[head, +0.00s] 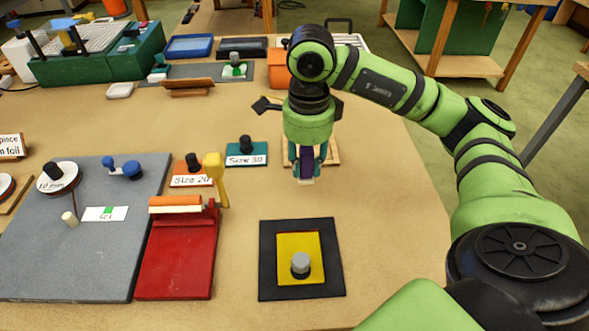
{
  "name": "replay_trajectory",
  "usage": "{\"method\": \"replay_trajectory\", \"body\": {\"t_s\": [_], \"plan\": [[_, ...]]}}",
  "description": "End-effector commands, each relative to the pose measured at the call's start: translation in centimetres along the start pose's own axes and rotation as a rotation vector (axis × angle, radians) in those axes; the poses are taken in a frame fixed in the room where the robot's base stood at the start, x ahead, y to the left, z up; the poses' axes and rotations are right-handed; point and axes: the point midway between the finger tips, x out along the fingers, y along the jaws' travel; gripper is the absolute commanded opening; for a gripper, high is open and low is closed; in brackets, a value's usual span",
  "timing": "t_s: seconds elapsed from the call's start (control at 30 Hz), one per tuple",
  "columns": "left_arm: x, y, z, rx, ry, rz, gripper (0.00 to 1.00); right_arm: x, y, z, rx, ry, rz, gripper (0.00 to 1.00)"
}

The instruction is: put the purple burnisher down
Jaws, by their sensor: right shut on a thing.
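My right gripper (306,172) hangs pointing down near the middle of the table, its arm coming in from the right. It is shut on the purple burnisher (307,163), of which a narrow purple part with a pale lower end shows between the fingers. The rest of the burnisher is hidden by the gripper. A light wooden block or holder (331,151) shows behind and around the fingers. I cannot tell whether the burnisher touches it. My left gripper is not in view.
A black-framed yellow plate (286,247) with a grey knob lies in front. Left of the gripper are a teal "Size 30" block (240,160), an orange "Size 20" block (183,168) and a red device (177,258) with a yellow lever. Bare table (385,190) lies to the right.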

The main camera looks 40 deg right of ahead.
Motion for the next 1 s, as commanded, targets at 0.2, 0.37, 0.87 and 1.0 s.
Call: {"method": "replay_trajectory", "body": {"t_s": [0.2,0.37,0.87,1.0], "plan": [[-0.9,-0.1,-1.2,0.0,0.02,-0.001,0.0,1.5,-1.5,2.1,-0.001,0.001,0.001,0.01],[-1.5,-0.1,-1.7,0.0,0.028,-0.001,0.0,3.1,-1.6,2.2,0.002,0.005,0.003,0.01],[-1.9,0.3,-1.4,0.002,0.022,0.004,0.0,5.9,-1.6,2.2,0.001,0.001,-0.001,0.01],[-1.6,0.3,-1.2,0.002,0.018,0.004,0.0,6.1,-1.6,2.2,0.001,0.001,-0.001,0.38]]}}
